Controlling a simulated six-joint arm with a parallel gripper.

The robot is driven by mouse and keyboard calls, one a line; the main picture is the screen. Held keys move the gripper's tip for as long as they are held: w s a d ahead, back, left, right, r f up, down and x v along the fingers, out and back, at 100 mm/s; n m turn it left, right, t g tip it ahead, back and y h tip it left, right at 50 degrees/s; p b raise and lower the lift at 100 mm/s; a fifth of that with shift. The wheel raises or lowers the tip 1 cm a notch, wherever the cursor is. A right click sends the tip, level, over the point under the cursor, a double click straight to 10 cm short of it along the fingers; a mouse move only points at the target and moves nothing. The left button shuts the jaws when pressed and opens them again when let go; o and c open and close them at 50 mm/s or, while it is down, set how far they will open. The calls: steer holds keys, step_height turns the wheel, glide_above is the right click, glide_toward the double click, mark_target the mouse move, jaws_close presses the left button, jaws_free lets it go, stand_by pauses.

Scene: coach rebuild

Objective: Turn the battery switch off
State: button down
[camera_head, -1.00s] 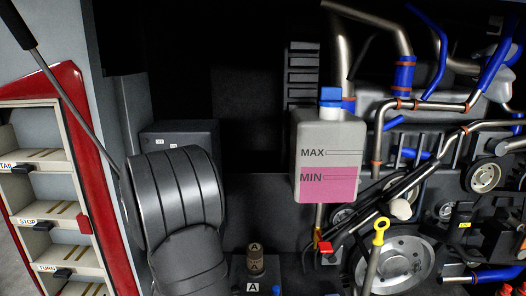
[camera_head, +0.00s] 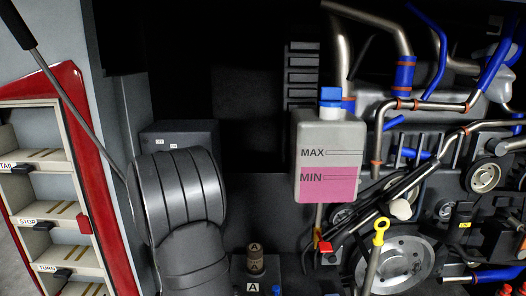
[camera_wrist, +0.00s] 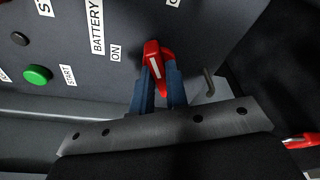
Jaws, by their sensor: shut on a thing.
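The red battery switch (camera_wrist: 152,52) shows in the wrist view on a dark grey panel, right of the labels BATTERY and ON. Its handle has a white stripe that runs roughly up and down in the picture, tilted a little. My gripper (camera_wrist: 158,80) has its two blue fingers closed around the handle. The fingers hide the lower part of the switch and its base. The OFF label does not show clearly. Neither the switch nor my gripper shows in the head view.
A green button (camera_wrist: 37,74) labelled START and a dark button (camera_wrist: 20,39) sit left of the switch. A metal hook (camera_wrist: 208,82) is close on the right. The head view shows a coolant tank (camera_head: 328,155), engine pipes and a red-framed shelf (camera_head: 85,150).

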steer(key=m+t, duration=0.1)
steer(key=m, duration=0.4)
steer(key=shift+f+m, duration=0.1)
steer(key=shift+m, duration=0.2)
steer(key=c, duration=1.2)
jaws_free()
steer(key=shift+y, duration=0.4)
steer(key=shift+c, duration=0.2)
steer(key=a+v, duration=0.2)
steer(key=v, duration=0.7)
steer(key=shift+s, duration=0.15)
